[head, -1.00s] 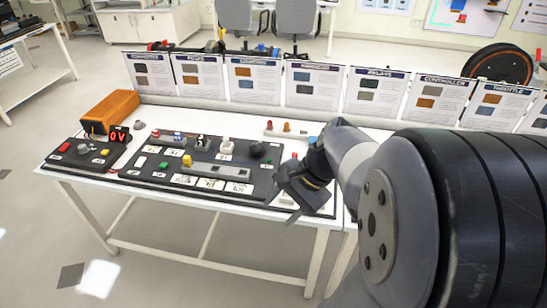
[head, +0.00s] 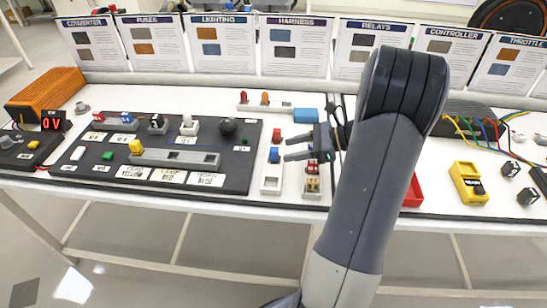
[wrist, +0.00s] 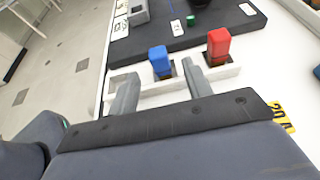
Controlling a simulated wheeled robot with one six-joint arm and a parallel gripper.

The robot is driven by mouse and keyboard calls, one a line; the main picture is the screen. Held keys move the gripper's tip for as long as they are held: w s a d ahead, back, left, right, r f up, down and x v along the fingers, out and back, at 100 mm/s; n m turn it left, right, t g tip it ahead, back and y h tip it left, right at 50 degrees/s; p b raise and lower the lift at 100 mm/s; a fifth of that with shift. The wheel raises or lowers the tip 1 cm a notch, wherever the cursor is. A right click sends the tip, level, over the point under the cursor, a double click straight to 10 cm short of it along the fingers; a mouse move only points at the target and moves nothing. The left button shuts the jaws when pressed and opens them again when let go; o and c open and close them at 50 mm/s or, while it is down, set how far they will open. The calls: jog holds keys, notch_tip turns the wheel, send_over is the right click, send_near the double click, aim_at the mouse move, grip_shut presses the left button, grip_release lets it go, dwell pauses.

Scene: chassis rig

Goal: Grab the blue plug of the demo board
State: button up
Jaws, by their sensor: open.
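A blue plug (head: 274,154) stands upright on a white strip (head: 271,183) just right of the black demo board (head: 235,178). A red plug (head: 277,136) stands behind it on the same strip. My gripper (head: 288,148) is open, its fingers pointing left toward the plugs from the right side. In the wrist view, the blue plug (wrist: 160,62) appears ahead of and between the spread fingertips (wrist: 160,80), with the red plug (wrist: 218,42) to its right. The fingers do not appear closed on anything. Whether they touch the blue plug I cannot tell.
Another strip with small red parts (head: 313,168) lies below my gripper. A blue block (head: 305,115) is behind it. A yellow meter (head: 468,183) and a red tray (head: 413,192) are to the right. Upright info cards (head: 290,46) line the back.

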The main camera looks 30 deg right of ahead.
aim_at(268, 154)
jog(key=b+x, duration=0.1)
jog(key=x, duration=0.6)
jog(key=shift+w+a+f, duration=0.15)
jog(key=shift+w+a, duration=0.05)
jog(key=shift+a, duration=0.1)
grip_shut()
